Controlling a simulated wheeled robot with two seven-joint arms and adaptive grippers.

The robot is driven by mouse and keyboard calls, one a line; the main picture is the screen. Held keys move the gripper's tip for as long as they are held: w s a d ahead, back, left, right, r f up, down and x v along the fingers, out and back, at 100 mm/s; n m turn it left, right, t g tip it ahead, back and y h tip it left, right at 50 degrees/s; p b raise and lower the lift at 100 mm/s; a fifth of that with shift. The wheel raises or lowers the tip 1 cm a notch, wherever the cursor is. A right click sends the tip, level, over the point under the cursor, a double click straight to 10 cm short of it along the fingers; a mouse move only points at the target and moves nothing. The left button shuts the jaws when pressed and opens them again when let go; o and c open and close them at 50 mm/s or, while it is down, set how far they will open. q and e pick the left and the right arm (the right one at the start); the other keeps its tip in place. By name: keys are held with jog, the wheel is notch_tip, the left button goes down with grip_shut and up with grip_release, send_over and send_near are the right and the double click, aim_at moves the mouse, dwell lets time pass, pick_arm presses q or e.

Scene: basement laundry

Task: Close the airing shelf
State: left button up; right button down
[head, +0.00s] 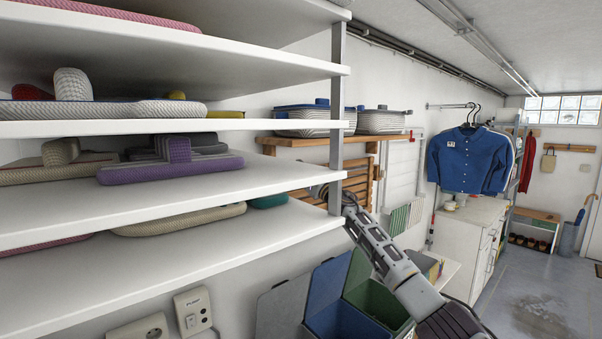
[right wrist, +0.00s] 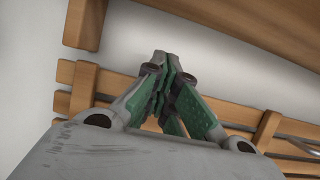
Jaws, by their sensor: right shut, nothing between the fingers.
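The airing shelf (head: 361,181) is a slatted wooden rack at the wall, under a wooden wall shelf. It is partly hidden by a metal post and the white shelves, so its exact angle is unclear. My right gripper (head: 318,190) reaches up to it from the lower right, its tip beside the post. In the right wrist view the right gripper (right wrist: 161,66) is shut and empty, its green-padded fingers together in front of the wooden slats (right wrist: 125,85). I cannot tell whether the fingertips touch the slats. My left gripper is not in view.
White shelves (head: 190,205) with folded textiles fill the left, close to my right arm. Baskets (head: 308,122) stand on the wooden wall shelf (head: 300,142). Open blue and green bins (head: 340,315) stand below my arm. Floor (head: 535,300) at the right is clear.

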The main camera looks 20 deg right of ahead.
jog(key=shift+s+d, duration=0.1)
dwell(0.7)
jog(key=v, duration=1.1)
jog(key=shift+s, duration=0.35)
dwell(0.3)
dwell(0.5)
